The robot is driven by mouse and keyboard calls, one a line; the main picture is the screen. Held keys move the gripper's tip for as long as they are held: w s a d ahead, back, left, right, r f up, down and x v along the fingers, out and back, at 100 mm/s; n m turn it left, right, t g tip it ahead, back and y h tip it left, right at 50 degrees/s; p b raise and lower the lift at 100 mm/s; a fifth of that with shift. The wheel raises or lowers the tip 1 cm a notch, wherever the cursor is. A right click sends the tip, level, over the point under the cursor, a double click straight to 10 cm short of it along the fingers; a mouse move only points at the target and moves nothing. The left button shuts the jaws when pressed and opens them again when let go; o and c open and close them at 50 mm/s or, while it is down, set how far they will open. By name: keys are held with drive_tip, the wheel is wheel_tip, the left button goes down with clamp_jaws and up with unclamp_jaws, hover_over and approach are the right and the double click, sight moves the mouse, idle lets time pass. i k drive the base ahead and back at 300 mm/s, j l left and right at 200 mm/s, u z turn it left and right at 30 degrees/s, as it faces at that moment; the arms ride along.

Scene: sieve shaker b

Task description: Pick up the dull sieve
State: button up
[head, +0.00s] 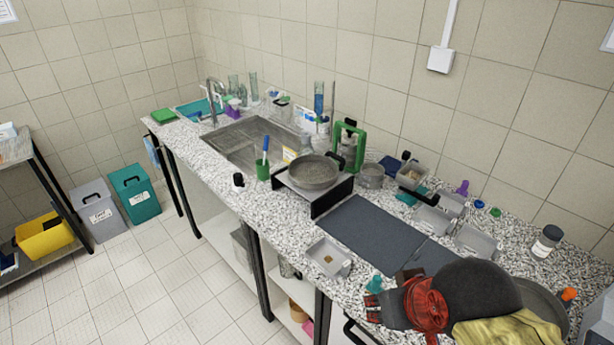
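A dull grey round sieve (315,172) sits on a black-sided, light-topped stand on the speckled counter, right of the sink. A smaller grey round vessel (371,174) stands to its right; I cannot tell whether it is also a sieve. A wide grey round pan or sieve (540,302) lies at the lower right, partly hidden behind my arm. My gripper (393,303) is at the lower right, over the counter's front edge and well apart from the sieve on the stand. Its fingers are too unclear to tell open from shut.
Dark flat mats (365,232) lie between the stand and my arm. A grey tray (329,258) is at the front edge; several grey trays (433,220) are behind. A green-framed item (348,142) stands behind the sieve. A green cup (263,170) stands left of it, near the sink (245,140).

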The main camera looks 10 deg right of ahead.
sight(306, 171)
drive_tip(key=z, duration=1.5)
drive_tip(key=u, duration=1.5)
drive_tip(key=i+j, duration=0.1)
drive_tip(key=j, duration=0.4)
drive_tip(key=i+j, duration=0.1)
drive_tip(key=j, duration=0.4)
drive_tip(key=i+j, duration=0.1)
drive_tip(key=j, duration=0.35)
drive_tip(key=i+j, duration=0.45)
drive_tip(key=i, duration=0.15)
drive_tip(key=i+j+z, duration=0.1)
drive_tip(key=i+j, duration=0.4)
drive_tip(key=i+l, duration=0.15)
drive_tip(key=i, duration=0.15)
drive_tip(key=i+l, duration=0.2)
drive_tip(key=i, duration=0.1)
